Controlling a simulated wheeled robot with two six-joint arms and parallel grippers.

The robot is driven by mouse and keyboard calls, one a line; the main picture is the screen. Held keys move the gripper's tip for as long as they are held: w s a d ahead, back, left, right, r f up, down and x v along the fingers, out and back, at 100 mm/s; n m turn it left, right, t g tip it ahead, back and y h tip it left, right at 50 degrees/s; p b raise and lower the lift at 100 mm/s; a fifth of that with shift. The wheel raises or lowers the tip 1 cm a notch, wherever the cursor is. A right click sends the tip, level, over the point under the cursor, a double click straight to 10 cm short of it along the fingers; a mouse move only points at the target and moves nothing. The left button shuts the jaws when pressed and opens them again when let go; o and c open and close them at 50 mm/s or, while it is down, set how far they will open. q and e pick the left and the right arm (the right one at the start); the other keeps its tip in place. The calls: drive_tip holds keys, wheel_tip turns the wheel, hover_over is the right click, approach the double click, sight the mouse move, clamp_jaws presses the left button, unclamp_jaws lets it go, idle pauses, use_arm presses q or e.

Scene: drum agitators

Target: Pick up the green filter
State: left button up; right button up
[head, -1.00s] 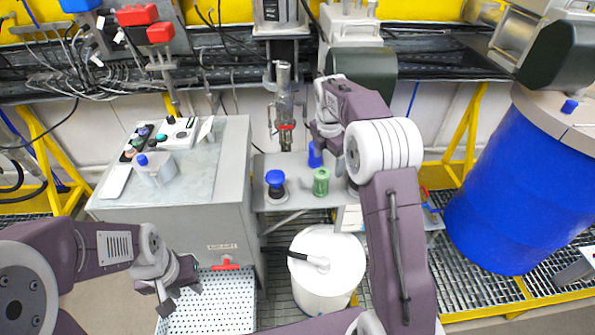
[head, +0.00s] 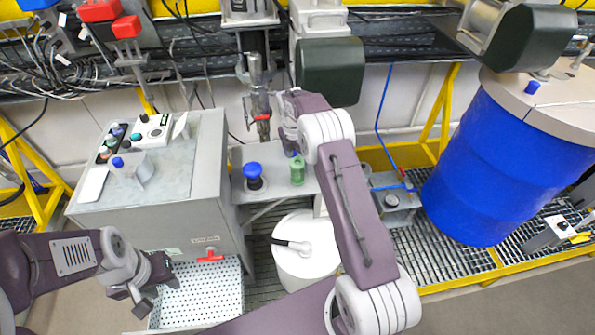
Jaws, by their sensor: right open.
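The green filter (head: 297,171) stands upright on a small grey shelf (head: 270,197), beside a blue-topped part (head: 253,176) on its left. My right gripper (head: 289,150) is just behind and above the green filter, pointing down. It is open, though its fingers are largely hidden by its own wrist. My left gripper (head: 145,301) hangs low at the left, over the perforated tray, far from the filter. I cannot tell its jaw state.
A grey cabinet (head: 150,215) with buttons on top stands left of the shelf. A white bucket (head: 305,250) sits below it. A large blue drum (head: 490,165) stands at the right. A metal valve pipe (head: 256,95) hangs behind the shelf.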

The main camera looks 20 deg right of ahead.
wheel_tip(320, 180, down, 5)
drive_tip(key=shift+r+p, duration=0.1)
drive_tip(key=shift+p, duration=0.55)
drive_tip(key=shift+w+f, duration=0.1)
drive_tip(key=shift+f, duration=0.1)
drive_tip(key=c, duration=1.4)
drive_tip(key=shift+r, duration=0.55)
drive_tip(key=shift+c, duration=0.2)
wheel_tip(320, 180, up, 3)
drive_tip(key=shift+r+b, duration=0.15)
drive_tip(key=shift+b, duration=0.55)
drive_tip(key=s+d+r+b, duration=0.1)
drive_tip(key=s+d+r, duration=0.1)
drive_tip(key=s, duration=0.3)
drive_tip(key=s+d+r+b, duration=0.1)
drive_tip(key=s+r, duration=0.3)
drive_tip(key=s, duration=0.2)
drive_tip(key=shift+d+r, duration=0.35)
drive_tip(key=shift+r, duration=0.05)
